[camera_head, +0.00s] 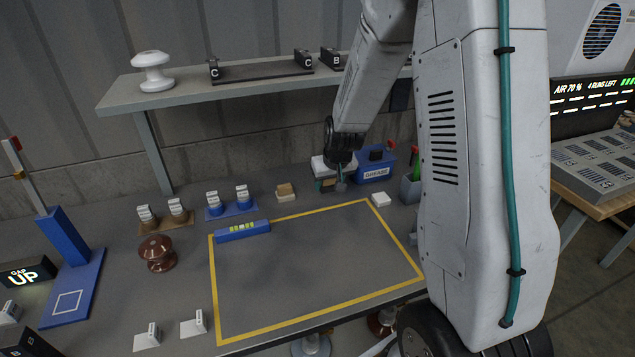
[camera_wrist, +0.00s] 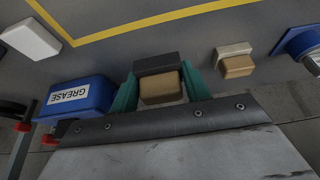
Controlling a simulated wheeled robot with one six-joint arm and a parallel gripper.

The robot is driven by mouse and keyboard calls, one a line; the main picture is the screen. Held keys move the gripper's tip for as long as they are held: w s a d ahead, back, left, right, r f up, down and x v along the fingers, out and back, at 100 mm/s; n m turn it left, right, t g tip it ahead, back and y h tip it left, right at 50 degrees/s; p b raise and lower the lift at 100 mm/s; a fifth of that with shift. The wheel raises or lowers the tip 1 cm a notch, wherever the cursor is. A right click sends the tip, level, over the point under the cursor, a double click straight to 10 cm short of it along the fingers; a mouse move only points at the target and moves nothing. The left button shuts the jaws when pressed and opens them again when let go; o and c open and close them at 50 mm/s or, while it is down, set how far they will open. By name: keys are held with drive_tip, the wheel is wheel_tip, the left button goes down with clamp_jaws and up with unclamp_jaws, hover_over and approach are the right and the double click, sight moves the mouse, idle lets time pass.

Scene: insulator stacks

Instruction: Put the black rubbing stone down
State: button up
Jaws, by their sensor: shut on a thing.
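The black rubbing stone (camera_wrist: 158,64) is a dark block with a tan part (camera_wrist: 160,88) against it. It sits between the two teal fingers of my gripper (camera_wrist: 158,80) in the wrist view, and the fingers are shut on it. In the head view my gripper (camera_head: 331,184) is low at the back of the table, just behind the yellow-outlined area (camera_head: 318,255). The stone is small and partly hidden there. I cannot tell whether its underside touches the table.
A blue grease box (camera_head: 375,168) stands close right of my gripper, with a white block (camera_head: 380,199) in front. A pale-and-tan block (camera_head: 285,191) lies to the left. A blue level (camera_head: 242,231) lies on the outline's back left corner. The outlined area is otherwise clear. A shelf (camera_head: 230,83) runs behind.

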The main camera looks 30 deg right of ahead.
drive_tip(key=w, duration=0.5)
drive_tip(key=shift+w+a+f, duration=0.1)
drive_tip(key=shift+a+f, duration=0.05)
drive_tip(key=shift+f, duration=0.1)
drive_tip(key=x, duration=0.3)
drive_tip(key=shift+a+f, duration=0.1)
drive_tip(key=shift+f, duration=0.1)
drive_tip(key=shift+s+f, duration=0.25)
drive_tip(key=shift+f, duration=0.3)
